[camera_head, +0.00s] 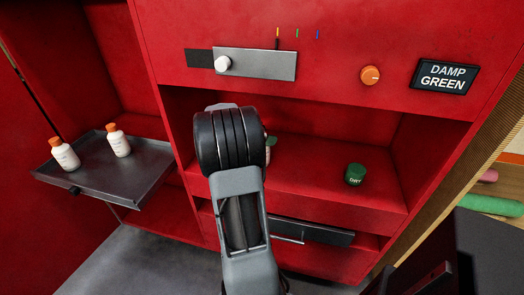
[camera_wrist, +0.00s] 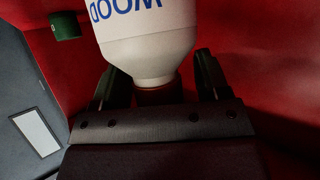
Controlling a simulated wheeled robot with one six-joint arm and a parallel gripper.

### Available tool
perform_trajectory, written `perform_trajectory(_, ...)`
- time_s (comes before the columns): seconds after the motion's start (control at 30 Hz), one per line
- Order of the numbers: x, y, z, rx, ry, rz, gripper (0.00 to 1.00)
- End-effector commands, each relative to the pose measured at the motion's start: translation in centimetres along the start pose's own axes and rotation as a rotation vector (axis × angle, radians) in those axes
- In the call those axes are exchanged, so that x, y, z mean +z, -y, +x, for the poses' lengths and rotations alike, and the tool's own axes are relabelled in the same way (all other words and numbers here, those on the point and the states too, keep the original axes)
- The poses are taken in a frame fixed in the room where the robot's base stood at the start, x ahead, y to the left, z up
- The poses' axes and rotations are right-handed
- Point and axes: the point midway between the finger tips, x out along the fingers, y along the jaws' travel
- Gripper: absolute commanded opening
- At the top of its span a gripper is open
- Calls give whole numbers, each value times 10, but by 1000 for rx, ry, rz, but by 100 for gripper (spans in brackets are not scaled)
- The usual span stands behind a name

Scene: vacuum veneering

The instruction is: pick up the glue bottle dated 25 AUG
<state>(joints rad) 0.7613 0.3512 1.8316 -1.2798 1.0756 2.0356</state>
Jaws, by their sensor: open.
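In the wrist view a white bottle (camera_wrist: 150,45) with blue "WOOD" lettering appears upside down, its dark brownish cap (camera_wrist: 160,95) toward my gripper. My gripper (camera_wrist: 159,65) is open, with one finger on each side of the bottle's neck and cap, apparently with gaps. No date is readable on it. In the head view my arm hides the gripper and most of this spot; a small pale and green patch (camera_head: 269,147) shows beside the arm. Two white bottles with orange caps, a left one (camera_head: 64,154) and a right one (camera_head: 118,141), stand on the tray; their labels are too small to read.
The dark tray (camera_head: 110,185) sticks out at the left. A green "DRY" pot (camera_head: 355,174) stands on the red shelf (camera_head: 310,190); a green pot (camera_wrist: 65,25) also shows in the wrist view. Above are a slider (camera_head: 255,63), an orange knob (camera_head: 370,75) and a "DAMP GREEN" sign (camera_head: 445,76).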

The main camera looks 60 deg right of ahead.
Motion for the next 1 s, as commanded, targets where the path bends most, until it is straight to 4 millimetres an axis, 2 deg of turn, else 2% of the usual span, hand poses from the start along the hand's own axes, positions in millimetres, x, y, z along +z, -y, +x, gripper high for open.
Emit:
perform_trajectory(0.23,0,0,1,-1,0,0,69)
perform_trajectory(0.9,1,0,1,-1,2,-1,5)
perform_trajectory(1.0,1,0,1,-1,2,-1,0)
